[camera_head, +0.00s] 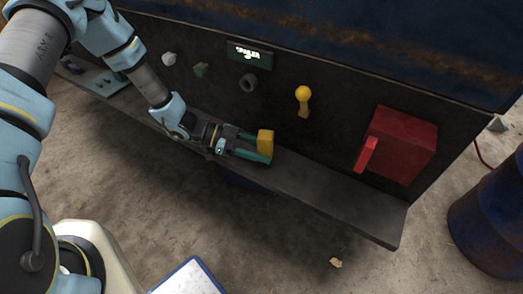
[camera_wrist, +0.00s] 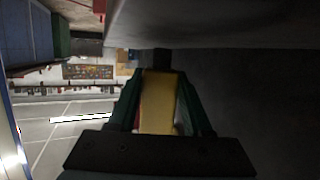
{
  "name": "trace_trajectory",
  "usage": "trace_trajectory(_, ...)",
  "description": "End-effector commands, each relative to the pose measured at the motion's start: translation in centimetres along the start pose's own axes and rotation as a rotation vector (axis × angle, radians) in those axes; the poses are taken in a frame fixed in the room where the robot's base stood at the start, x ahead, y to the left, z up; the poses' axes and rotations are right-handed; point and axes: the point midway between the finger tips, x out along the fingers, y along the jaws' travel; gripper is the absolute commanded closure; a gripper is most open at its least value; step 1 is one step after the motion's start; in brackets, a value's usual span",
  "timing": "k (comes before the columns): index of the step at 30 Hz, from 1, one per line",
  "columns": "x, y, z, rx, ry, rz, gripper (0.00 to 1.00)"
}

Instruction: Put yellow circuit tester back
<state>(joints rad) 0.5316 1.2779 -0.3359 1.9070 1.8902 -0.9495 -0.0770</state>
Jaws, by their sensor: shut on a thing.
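The yellow circuit tester (camera_head: 265,142) is a small yellow block between the green fingers of my gripper (camera_head: 256,146). My gripper is shut on it and lies nearly level over the dark shelf (camera_head: 330,188) along the front of the machine. In the wrist view the yellow circuit tester (camera_wrist: 158,102) stands between both fingers of my gripper (camera_wrist: 160,105). I cannot tell whether the tester touches the shelf.
The dark panel behind the shelf carries a yellow-knobbed lever (camera_head: 303,98), a red box with a handle (camera_head: 401,145), a dark ring (camera_head: 248,83) and a small lit display (camera_head: 249,54). A blue barrel (camera_head: 492,222) stands at right. The shelf's right part is clear.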

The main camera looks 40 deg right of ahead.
Motion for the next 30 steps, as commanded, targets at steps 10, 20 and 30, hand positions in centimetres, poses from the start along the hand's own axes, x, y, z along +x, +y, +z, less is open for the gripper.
trace_trajectory(10, 0.4, 0.2, 1.4, -0.003, -0.006, 0.002, 1.0)
trace_trajectory(20, 0.6, 0.1, 2.4, 0.001, -0.012, 0.0, 1.0)
trace_trajectory(30, 0.7, 0.1, 2.6, 0.002, -0.013, 0.0, 0.45)
